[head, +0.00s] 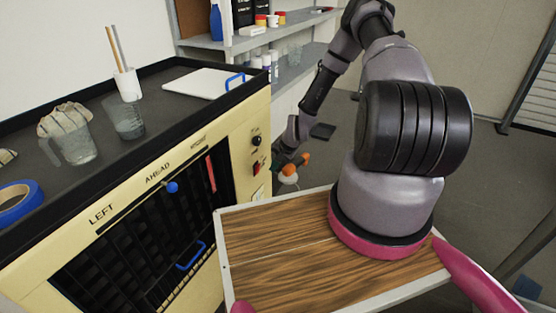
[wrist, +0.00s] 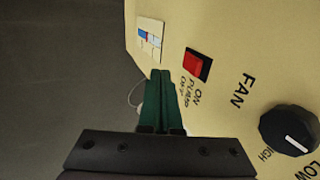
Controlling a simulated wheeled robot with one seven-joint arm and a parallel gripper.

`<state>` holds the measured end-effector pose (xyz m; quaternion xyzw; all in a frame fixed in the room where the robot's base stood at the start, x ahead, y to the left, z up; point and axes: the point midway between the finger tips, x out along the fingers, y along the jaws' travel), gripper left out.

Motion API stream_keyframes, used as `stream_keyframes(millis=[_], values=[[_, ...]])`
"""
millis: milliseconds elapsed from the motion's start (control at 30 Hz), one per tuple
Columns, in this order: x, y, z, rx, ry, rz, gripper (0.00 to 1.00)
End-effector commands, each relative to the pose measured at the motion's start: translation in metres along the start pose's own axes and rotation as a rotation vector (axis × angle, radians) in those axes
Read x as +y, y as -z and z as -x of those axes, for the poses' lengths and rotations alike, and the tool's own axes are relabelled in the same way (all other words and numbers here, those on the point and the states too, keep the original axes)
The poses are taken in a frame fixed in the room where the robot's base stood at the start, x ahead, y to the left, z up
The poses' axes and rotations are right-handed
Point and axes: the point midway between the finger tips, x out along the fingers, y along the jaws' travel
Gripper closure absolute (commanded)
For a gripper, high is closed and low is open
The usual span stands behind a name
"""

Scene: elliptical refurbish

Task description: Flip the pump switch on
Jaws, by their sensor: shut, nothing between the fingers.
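The pump switch (wrist: 196,66) is a small red rocker in a black frame on the cream panel, with ON, PUMP and OFF printed beside it. In the head view the switch (head: 257,168) shows as a small red spot on the cabinet's right end. My gripper's green fingers (wrist: 161,76) are together and empty. In the wrist view their tips lie just left of the switch, between it and a white plate (wrist: 150,40). I cannot tell whether they touch the panel. In the head view the fingers are hard to make out near the panel.
A black FAN knob (wrist: 288,130) sits on the same panel; it also shows in the head view (head: 256,141). The dark grille has a blue knob (head: 172,187) and a blue handle (head: 191,255). Jugs (head: 76,142) stand on the cabinet top. Shelves (head: 290,72) are behind.

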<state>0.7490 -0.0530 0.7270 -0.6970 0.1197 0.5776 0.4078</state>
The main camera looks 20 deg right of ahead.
Motion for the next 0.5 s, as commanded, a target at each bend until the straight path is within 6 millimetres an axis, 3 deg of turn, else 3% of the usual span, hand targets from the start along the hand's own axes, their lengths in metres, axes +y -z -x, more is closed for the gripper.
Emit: stream_keyframes(millis=[100, 300, 500], values=[[-0.002, -0.001, -0.023, -0.001, 0.000, 0.001, 1.00], [-0.031, 0.001, -0.028, 0.002, 0.001, 0.001, 1.00], [-0.039, 0.000, -0.030, 0.000, 0.000, -0.001, 1.00]])
